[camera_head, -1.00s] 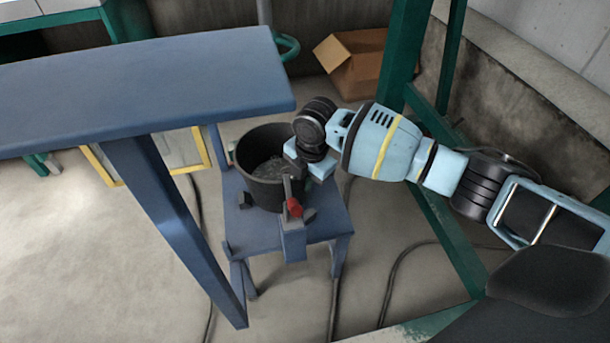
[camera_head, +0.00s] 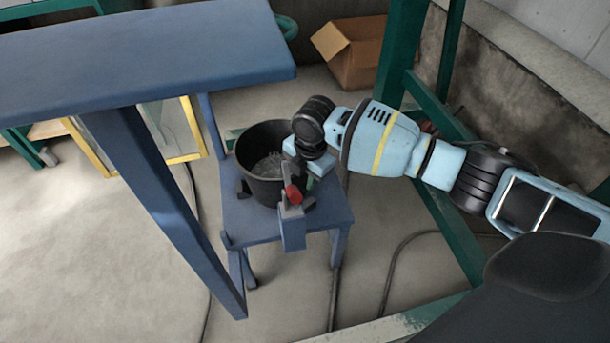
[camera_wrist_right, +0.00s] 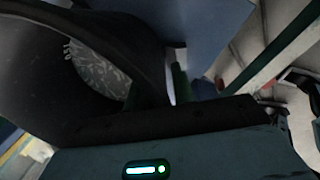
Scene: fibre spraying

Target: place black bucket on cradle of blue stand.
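The black bucket (camera_head: 243,160), with pale grey material inside, is upright over the small blue stand (camera_head: 250,229). It also fills the left of the right wrist view (camera_wrist_right: 120,45). Dark cradle blocks (camera_head: 244,188) of the stand show around the bucket's lower part. The bucket hides the middle of the cradle, so I cannot tell whether its base touches. My right gripper (camera_head: 306,163) is at the bucket's right rim and appears shut on it; its fingertips are mostly hidden. My left gripper is in neither view.
A long blue table (camera_head: 150,55) is at the left. A green frame (camera_head: 450,220) rises behind my right arm. A cardboard box (camera_head: 355,60) and cables lie on the floor.

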